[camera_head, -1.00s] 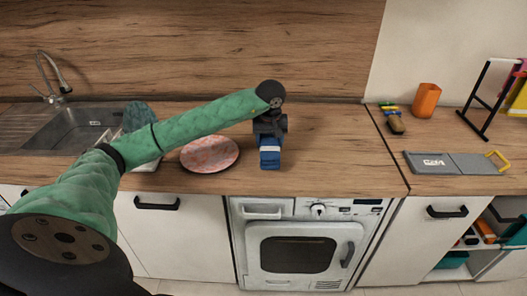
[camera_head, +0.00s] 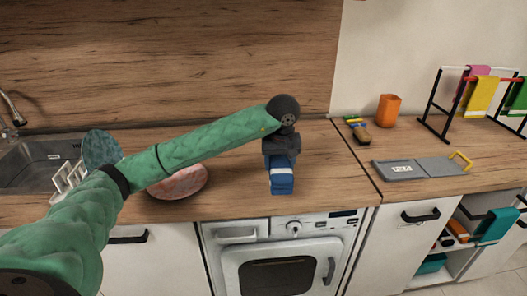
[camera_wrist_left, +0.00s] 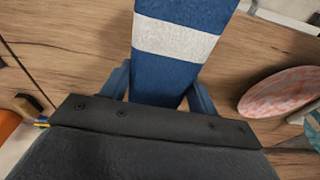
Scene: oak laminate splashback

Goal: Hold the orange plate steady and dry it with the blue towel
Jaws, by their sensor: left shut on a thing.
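The orange plate (camera_head: 182,184), pinkish-orange and mottled, lies on the counter left of my left gripper. My green left arm hides part of it in the head view. It also shows at the right of the left wrist view (camera_wrist_left: 280,92). The blue towel (camera_head: 281,184) has a white stripe and hangs from my left gripper (camera_head: 281,162). In the left wrist view the towel (camera_wrist_left: 183,33) sits between the fingers, which are shut on it. The towel is apart from the plate. My right gripper is in neither view.
A sink (camera_head: 40,160) and a white rack (camera_head: 68,178) with a teal plate (camera_head: 101,149) are at left. An orange cup (camera_head: 388,110), a brush (camera_head: 358,130), a grey board (camera_head: 415,168) and a towel rack (camera_head: 432,106) stand right.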

